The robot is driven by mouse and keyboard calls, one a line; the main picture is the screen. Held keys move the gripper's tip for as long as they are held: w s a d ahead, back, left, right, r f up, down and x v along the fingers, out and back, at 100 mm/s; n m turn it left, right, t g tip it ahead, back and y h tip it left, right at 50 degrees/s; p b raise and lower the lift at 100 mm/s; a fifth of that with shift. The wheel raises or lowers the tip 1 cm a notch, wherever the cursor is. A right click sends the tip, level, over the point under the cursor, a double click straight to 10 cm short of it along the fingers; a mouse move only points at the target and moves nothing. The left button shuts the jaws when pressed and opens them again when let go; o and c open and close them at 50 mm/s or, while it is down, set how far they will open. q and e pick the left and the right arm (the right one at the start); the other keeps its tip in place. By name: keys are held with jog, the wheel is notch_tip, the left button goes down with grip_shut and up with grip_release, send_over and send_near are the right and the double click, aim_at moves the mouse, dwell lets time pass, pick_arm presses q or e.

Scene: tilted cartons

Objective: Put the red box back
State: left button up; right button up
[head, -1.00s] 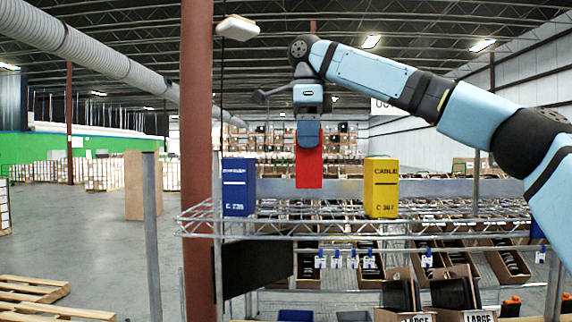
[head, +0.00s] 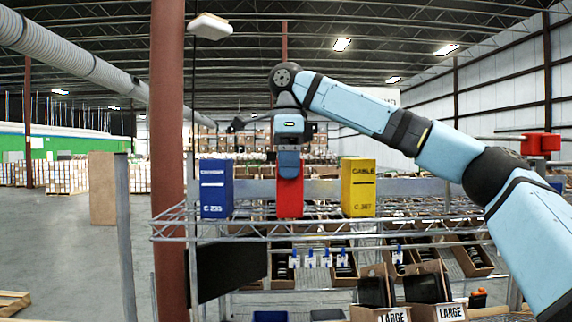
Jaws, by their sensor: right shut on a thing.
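The red box (head: 290,200) is upright between a blue box (head: 215,188) on its left and a yellow box (head: 358,188) on its right. All three are at the top wire shelf (head: 320,230), with their lower edges at about the same height. I cannot tell whether the red box rests its weight on the shelf. My right gripper (head: 289,172) points down from above and is shut on the upper part of the red box, hiding its top. My left gripper is not in view.
Gaps show on both sides of the red box. Cartons (head: 380,290) of dark items stand on lower levels. A red-brown column (head: 167,120) rises left of the shelf. A red object (head: 541,144) shows at the far right beyond my arm.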

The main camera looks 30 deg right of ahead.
jog(key=o, duration=0.8)
jog(key=shift+f, duration=0.1)
jog(key=shift+o, duration=1)
jog(key=shift+w+a, duration=0.1)
jog(key=shift+w, duration=0.15)
jog(key=shift+s+r, duration=0.1)
jog(key=shift+r, duration=0.3)
notch_tip(320, 180, up, 11)
jog(key=shift+f, duration=0.1)
jog(key=shift+r, duration=0.4)
jog(key=shift+f, duration=0.1)
